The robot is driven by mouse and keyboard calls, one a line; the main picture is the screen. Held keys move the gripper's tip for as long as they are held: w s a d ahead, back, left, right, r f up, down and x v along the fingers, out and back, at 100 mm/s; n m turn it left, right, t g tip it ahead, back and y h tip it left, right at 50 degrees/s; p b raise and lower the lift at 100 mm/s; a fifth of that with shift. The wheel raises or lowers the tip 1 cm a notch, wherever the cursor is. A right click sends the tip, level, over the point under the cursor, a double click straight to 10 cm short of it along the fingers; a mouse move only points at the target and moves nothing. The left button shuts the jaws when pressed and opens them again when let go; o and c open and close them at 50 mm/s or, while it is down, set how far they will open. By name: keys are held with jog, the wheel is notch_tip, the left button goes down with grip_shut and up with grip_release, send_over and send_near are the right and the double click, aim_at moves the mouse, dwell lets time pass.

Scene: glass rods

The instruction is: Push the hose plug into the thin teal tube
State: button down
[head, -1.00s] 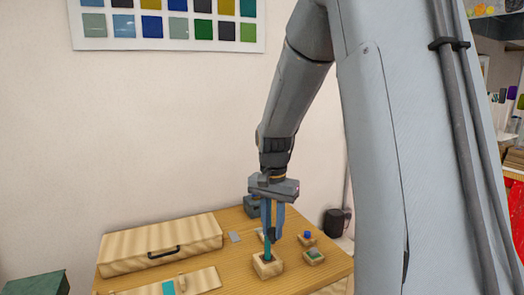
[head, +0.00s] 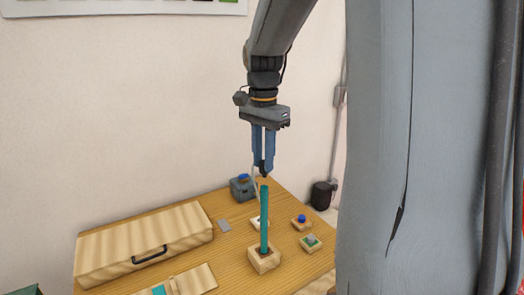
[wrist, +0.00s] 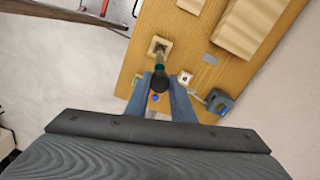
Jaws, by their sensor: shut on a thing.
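The thin teal tube (head: 264,222) stands upright in a wooden block (head: 264,262) on the table. My gripper (head: 263,172) points down just above the tube's top end. Its blue fingers are shut on the dark hose plug (head: 264,174), which also shows between the fingers in the wrist view (wrist: 159,83). In the head view, the plug is over the tube's top with a small gap. In the wrist view, the plug hides part of the tube, so I cannot tell how exactly they line up.
A wooden case (head: 145,245) with a black handle lies on the left of the table. Small blocks, one with a blue knob (head: 301,218) and one with a grey top (head: 310,240), sit right of the tube.

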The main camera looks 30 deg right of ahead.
aim_at(263, 172)
jog(key=shift+f, duration=1.85)
jog(key=shift+f, duration=0.55)
jog(key=c, duration=1.8)
grip_release()
jog(key=shift+r, duration=5.5)
